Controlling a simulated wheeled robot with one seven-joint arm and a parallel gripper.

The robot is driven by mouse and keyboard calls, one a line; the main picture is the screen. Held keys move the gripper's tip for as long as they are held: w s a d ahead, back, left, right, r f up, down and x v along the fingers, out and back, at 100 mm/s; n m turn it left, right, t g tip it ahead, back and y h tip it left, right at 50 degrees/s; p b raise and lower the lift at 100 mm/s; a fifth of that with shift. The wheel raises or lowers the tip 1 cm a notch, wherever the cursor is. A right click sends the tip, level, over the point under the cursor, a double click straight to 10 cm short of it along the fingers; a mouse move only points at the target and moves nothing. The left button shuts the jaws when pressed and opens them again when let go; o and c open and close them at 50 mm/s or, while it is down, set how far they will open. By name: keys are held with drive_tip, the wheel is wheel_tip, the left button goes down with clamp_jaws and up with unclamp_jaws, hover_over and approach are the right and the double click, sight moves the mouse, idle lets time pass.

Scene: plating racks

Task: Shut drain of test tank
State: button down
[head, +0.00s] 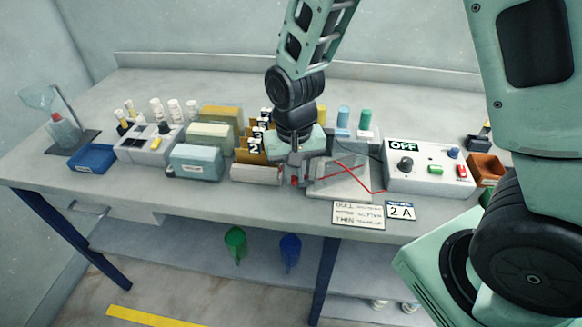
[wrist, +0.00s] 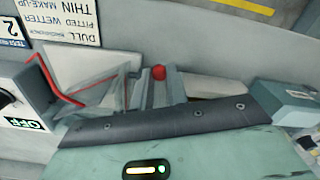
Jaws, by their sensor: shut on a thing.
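The test tank (head: 342,178) is a clear-walled box on the bench, right of my gripper (head: 296,174), with a red wire running over it. It also shows in the wrist view (wrist: 92,82). A small red drain handle (head: 294,182) sits low at the tank's left side. In the wrist view the red handle (wrist: 158,72) shows between the tips of my gripper (wrist: 160,90). My gripper is shut on this drain handle. My wrist housing hides most of the drain, so its turn cannot be told.
A control box (head: 428,176) with an OFF sign stands right of the tank. A grey-blue box (head: 195,163), numbered holders (head: 258,140) and a blue tray (head: 92,158) stand to the left. An orange bin (head: 487,168) is far right.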

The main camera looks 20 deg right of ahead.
drive_tip(key=n, duration=0.2)
drive_tip(key=shift+s+d+n, duration=0.2)
drive_tip(key=shift+s+n, duration=0.2)
drive_tip(key=shift+s+d+n+p, duration=0.2)
drive_tip(key=shift+n+p, duration=0.05)
drive_tip(key=shift+n, duration=0.7)
drive_tip(key=shift+s+d+n+p, duration=0.2)
drive_tip(key=shift+n, duration=0.75)
drive_tip(key=c, duration=1.4)
unclamp_jaws()
drive_tip(key=shift+d, duration=0.1)
